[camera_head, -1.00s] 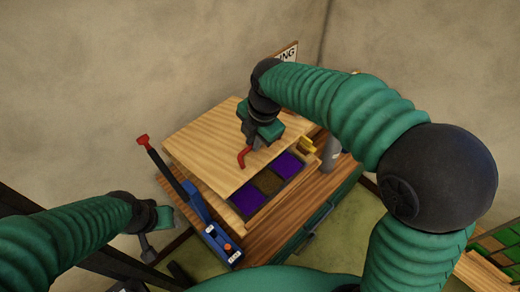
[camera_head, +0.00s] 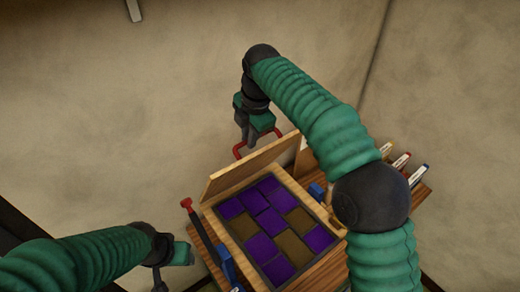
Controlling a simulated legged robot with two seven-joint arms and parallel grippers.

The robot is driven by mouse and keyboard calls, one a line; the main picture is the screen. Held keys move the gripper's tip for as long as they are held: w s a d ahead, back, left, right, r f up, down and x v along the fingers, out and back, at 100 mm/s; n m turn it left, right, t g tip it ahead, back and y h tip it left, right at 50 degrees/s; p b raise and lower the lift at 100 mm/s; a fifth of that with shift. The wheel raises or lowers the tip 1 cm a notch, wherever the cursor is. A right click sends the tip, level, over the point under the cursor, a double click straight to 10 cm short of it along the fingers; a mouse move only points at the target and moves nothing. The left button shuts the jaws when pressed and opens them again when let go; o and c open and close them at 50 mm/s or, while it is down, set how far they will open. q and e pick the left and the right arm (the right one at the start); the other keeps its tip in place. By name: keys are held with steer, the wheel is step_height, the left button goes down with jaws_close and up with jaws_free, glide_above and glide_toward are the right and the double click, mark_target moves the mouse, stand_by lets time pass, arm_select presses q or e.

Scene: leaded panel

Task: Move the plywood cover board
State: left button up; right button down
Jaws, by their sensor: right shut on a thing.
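The plywood cover board (camera_head: 235,172) stands tilted up along the far edge of the leaded panel (camera_head: 270,225), seen nearly edge-on. A red handle (camera_head: 239,150) shows at its far side. My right gripper (camera_head: 247,137) is above and behind the board, shut on it at the red handle; the exact contact is partly hidden. The panel lies uncovered in a wooden frame, with purple and brown panes between dark lines. My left gripper (camera_head: 160,277) is empty at the lower left, apart from the board; its jaw opening is unclear.
A blue tool with a red-tipped lever (camera_head: 187,205) stands along the panel's left side. Several labelled, coloured-tip items (camera_head: 400,162) lie at the bench's right end. My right forearm hangs over the panel's right side. A bare wall is behind.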

steer(key=shift+w+a, duration=0.5)
steer(key=shift+w, duration=0.15)
